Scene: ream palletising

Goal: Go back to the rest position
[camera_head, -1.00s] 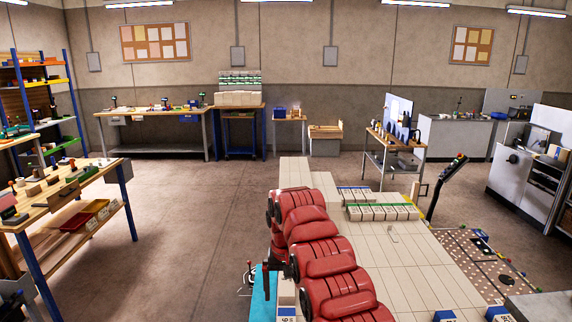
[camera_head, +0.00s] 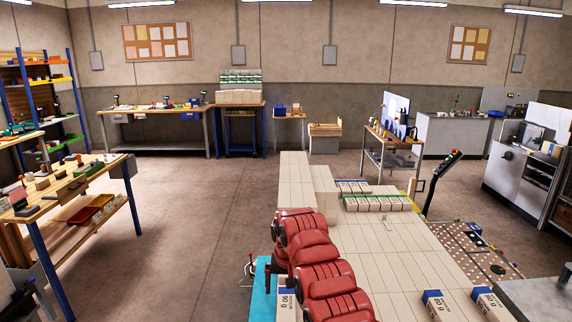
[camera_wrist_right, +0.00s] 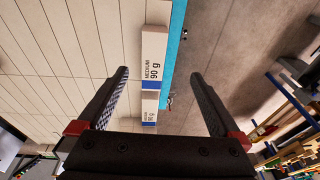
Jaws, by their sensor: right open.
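My right arm shows red in the head view, low in the middle, in front of the pale stack of reams (camera_head: 400,255). My right gripper (camera_wrist_right: 160,74) shows clearly in the right wrist view. Its two black fingers are wide apart with nothing between them. Beyond the fingers are the pale reams (camera_wrist_right: 60,50), and two with blue-banded labels, one reading "MEDIUM 90 g" (camera_wrist_right: 154,60). The gripper is apart from them. My left gripper is not in view.
A turquoise edge (camera_head: 262,292) runs beside the stack. A wooden workbench (camera_head: 100,185) stands at the left and a small trolley (camera_head: 393,150) behind the stack. The floor (camera_head: 200,220) between bench and stack is clear.

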